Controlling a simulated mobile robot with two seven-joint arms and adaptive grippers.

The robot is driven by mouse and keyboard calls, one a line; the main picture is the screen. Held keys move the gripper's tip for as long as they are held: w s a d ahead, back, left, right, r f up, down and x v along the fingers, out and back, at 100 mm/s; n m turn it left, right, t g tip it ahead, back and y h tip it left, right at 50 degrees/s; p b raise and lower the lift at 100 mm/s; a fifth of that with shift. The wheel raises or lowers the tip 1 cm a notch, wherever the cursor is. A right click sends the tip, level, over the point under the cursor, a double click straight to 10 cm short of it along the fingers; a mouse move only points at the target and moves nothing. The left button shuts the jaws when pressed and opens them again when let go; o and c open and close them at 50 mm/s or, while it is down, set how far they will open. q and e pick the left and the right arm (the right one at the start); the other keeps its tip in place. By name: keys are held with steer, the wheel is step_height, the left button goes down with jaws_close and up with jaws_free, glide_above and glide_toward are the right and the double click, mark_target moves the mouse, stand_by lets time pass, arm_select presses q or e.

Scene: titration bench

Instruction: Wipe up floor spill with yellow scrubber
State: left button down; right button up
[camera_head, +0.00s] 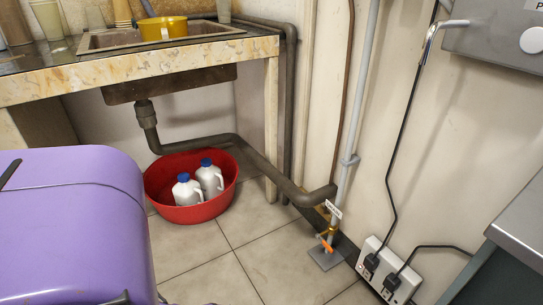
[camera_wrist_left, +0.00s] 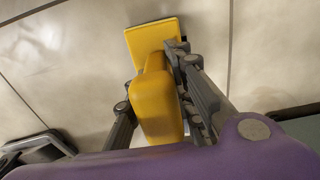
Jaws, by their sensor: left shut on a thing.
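The yellow scrubber (camera_wrist_left: 160,105) fills the middle of the left wrist view, with a thick rounded handle and a flat square pad (camera_wrist_left: 150,36) at its far end. My left gripper (camera_wrist_left: 158,92) is shut on the handle, with one dark finger on each side. The tiled floor lies beyond the pad; I cannot tell whether the pad touches it. In the head view the tile floor (camera_head: 245,262) shows faint marks, but no clear spill. The scrubber and left gripper are not visible there. My right gripper is not seen for certain.
A red basin (camera_head: 190,213) with two white jugs (camera_head: 188,190) stands on the floor under the sink counter (camera_head: 150,62). A drain pipe (camera_head: 262,172) runs low to the right. A power strip (camera_head: 388,270) leans at the wall. Floor in front of the basin is clear.

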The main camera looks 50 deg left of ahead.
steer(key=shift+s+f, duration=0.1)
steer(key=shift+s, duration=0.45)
arm_select(q)
steer(key=shift+f, duration=0.35)
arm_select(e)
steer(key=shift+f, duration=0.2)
arm_select(q)
steer(key=shift+b, duration=0.3)
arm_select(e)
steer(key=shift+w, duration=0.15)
arm_select(q)
steer(key=shift+f, duration=0.35)
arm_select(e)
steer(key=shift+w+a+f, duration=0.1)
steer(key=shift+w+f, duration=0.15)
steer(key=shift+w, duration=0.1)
arm_select(q)
steer(key=shift+f+b, duration=0.25)
steer(key=shift+b, duration=0.05)
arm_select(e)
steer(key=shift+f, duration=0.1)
arm_select(q)
steer(key=shift+f, duration=0.1)
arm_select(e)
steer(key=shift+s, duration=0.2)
